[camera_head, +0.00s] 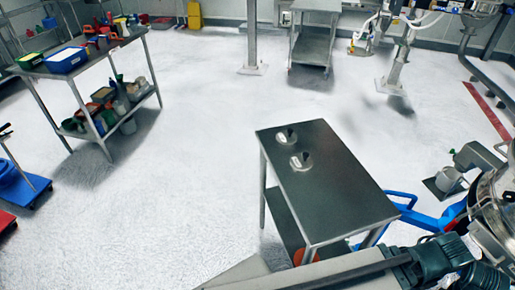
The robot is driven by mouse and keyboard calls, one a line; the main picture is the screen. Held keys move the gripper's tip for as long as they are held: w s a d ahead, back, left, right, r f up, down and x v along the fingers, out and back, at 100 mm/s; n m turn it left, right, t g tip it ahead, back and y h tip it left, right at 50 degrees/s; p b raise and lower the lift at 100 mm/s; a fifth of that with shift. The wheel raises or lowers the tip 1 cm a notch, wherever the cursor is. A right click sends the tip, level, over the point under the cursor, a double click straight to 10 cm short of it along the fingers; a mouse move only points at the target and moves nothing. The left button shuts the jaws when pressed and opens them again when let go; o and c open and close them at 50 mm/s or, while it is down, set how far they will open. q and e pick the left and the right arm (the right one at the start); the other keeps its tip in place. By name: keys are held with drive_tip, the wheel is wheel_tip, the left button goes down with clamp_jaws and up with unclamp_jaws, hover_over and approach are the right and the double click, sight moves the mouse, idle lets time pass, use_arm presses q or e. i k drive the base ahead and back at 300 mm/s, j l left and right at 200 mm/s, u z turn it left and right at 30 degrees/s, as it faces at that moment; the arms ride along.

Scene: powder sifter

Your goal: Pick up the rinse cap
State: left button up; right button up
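Two small round shiny metal pieces lie on the top of a steel table (335,185) right of centre. One metal piece (287,136) is near the table's far left corner. The other metal piece (301,160) is a little nearer. They look like caps, but I cannot tell which one, if either, is the rinse cap. Neither of my grippers shows in the view, and nothing is seen touching the two pieces.
A green motor (440,258) and round steel machinery (495,210) stand at the lower right, close to the table. A blue frame (430,218) is beside it. A loaded steel shelf table (95,55) stands at the upper left. The floor between is clear.

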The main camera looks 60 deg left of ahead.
sight(288, 137)
drive_tip(key=u, duration=1.7)
